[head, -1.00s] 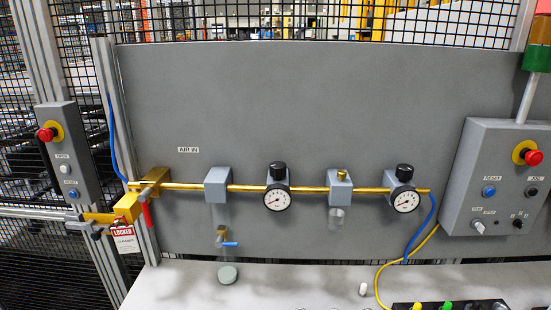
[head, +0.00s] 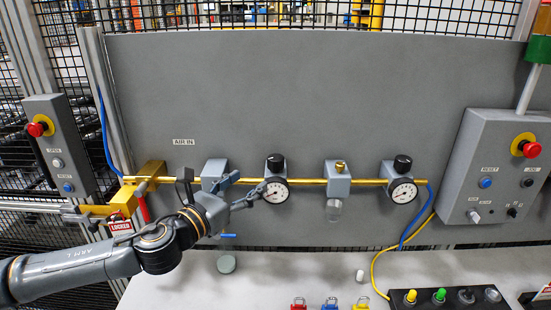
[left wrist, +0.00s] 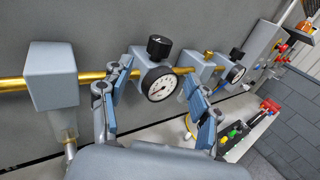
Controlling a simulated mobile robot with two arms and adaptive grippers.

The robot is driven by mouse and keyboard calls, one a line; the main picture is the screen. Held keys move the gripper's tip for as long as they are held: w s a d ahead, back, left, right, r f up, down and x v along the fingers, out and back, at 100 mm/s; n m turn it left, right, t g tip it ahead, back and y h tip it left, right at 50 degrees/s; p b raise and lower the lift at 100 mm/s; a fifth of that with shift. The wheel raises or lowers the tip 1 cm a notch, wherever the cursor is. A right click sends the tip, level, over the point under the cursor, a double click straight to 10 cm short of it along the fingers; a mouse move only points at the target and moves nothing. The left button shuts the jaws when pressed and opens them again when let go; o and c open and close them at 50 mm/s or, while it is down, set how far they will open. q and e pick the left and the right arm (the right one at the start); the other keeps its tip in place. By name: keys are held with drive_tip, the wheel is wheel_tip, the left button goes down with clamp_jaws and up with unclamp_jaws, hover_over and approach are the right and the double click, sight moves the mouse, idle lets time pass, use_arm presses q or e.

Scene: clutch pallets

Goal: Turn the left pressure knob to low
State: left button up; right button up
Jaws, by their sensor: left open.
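The left pressure knob (head: 275,160) is a black cap on a grey regulator block, above a round white gauge (head: 276,190) on the brass air pipe. In the left wrist view the same knob (left wrist: 159,46) stands upright above its gauge (left wrist: 161,84). My left gripper (head: 246,183) is open just left of this regulator in the head view. In the left wrist view its two fingers (left wrist: 158,74) spread to either side of the gauge, below the knob, with nothing between them that I can see held. My right gripper is not in view.
A second black knob (head: 402,163) with a gauge sits further right. A grey block with a clear bowl (head: 337,181) is between them. A control box (head: 492,165) hangs at right. Small padlocks (head: 330,303) and coloured buttons (head: 438,296) are on the bench (head: 290,268).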

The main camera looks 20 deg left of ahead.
sight(271, 165)
use_arm(q)
drive_tip(key=p+x, duration=0.4)
drive_tip(key=x, duration=0.7)
drive_tip(key=shift+w+d, duration=0.2)
drive_tip(key=shift+w, duration=0.45)
drive_tip(key=shift+c, duration=0.2)
drive_tip(key=c, duration=1.2)
drive_tip(key=shift+o, duration=0.2)
drive_tip(key=shift+y, duration=0.3)
